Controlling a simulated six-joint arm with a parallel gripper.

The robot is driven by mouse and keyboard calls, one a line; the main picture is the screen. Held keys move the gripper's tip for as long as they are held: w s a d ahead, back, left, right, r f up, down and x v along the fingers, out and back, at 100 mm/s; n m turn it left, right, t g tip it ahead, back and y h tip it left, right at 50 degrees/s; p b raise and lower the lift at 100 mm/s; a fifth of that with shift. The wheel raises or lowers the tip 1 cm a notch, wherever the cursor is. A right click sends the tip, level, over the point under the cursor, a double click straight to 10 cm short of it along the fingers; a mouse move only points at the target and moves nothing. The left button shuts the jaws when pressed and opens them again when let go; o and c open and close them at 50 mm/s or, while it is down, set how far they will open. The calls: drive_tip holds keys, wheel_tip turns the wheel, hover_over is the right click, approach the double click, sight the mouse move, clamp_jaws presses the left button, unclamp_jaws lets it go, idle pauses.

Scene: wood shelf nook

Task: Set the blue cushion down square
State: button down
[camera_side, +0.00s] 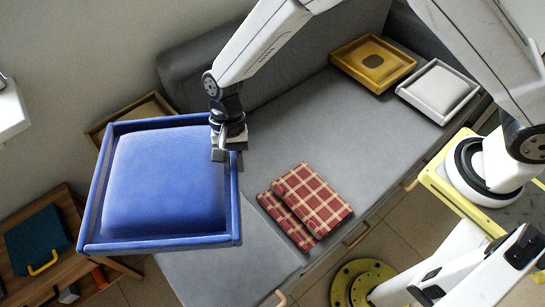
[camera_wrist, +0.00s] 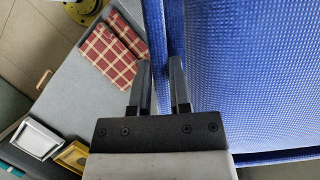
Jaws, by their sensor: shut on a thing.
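The blue cushion (camera_side: 166,180) is a square padded piece with a raised blue rim. My gripper (camera_side: 226,156) is shut on the rim at its right side, near the far right corner. The cushion appears held above the grey sofa seat (camera_side: 225,278), at its left end, and covers part of it. In the wrist view the blue cushion (camera_wrist: 245,75) fills the right side, and its rim passes between the two fingers of my gripper (camera_wrist: 163,75). Its underside is hidden.
A folded red plaid blanket (camera_side: 306,205) lies on the seat, right of the cushion. A yellow framed piece (camera_side: 352,62) and a white framed cushion (camera_side: 436,90) sit at the far right end. A wooden shelf (camera_side: 75,215) stands at left. The seat's middle is bare.

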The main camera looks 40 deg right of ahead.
sight(218, 204)
drive_tip(key=s+a+f+m, duration=0.1)
drive_tip(key=a, duration=0.1)
drive_tip(key=s+a+f+m, duration=0.1)
drive_tip(key=s+a+f, duration=0.1)
drive_tip(key=a, duration=0.1)
drive_tip(key=s+a+f+m+y, duration=0.1)
drive_tip(key=a, duration=0.2)
drive_tip(key=shift+s+f+m+t, duration=0.15)
drive_tip(key=shift+s+m+t, duration=0.15)
drive_tip(key=shift+t, duration=0.1)
drive_tip(key=s+a+f+m+t+y, duration=0.1)
drive_tip(key=s+a+f+m+t, duration=0.1)
drive_tip(key=s+f+m, duration=0.5)
drive_tip(key=shift+s+a+f+m+t, duration=0.35)
drive_tip(key=shift+s+a+f, duration=0.45)
drive_tip(key=shift+s+f, duration=1.55)
drive_tip(key=shift+s+r, duration=0.35)
drive_tip(key=shift+r, duration=0.05)
drive_tip(key=shift+f, duration=3)
